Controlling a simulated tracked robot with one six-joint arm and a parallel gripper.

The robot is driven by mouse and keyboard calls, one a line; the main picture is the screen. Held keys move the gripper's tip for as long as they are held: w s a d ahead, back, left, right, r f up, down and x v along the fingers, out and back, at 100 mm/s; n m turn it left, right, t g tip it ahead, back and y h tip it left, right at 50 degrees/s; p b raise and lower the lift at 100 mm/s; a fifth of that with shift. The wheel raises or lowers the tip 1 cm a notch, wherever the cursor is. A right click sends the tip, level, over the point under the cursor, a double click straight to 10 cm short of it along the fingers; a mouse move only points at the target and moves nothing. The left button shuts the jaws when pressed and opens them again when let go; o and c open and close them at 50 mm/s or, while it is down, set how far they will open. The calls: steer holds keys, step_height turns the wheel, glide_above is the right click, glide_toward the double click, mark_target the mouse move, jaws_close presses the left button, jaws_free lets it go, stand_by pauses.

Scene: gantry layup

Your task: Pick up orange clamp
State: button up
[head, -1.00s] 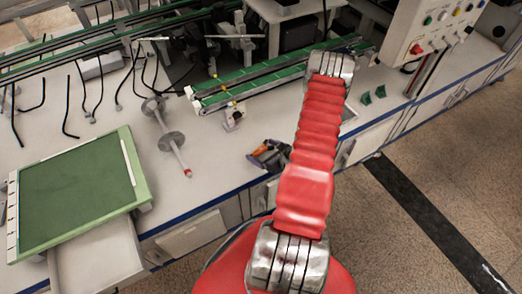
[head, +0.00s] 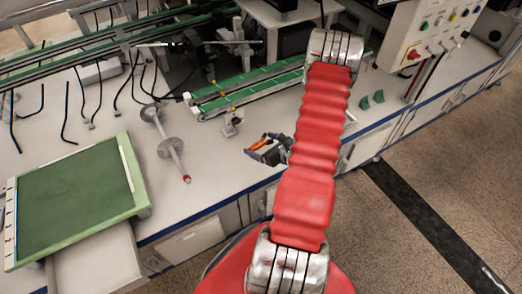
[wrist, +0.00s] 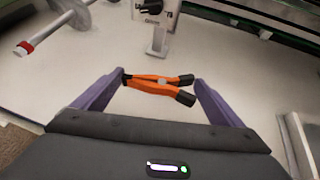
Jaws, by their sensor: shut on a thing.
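The orange clamp (wrist: 158,82) with black tips lies crosswise between the two purple fingers of my gripper (wrist: 160,78) in the wrist view. Its left end touches the left fingertip and its black-tipped right ends meet the right fingertip. My gripper is shut on it. In the head view my gripper (head: 268,151) is over the white table near its front edge, left of my red arm. A bit of the orange clamp (head: 260,142) shows at its far side. I cannot tell how high the clamp is above the table.
A green-topped board (head: 75,195) lies at the left. A control box (head: 430,30) hangs at upper right.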

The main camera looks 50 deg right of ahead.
steer(key=shift+r, duration=0.95)
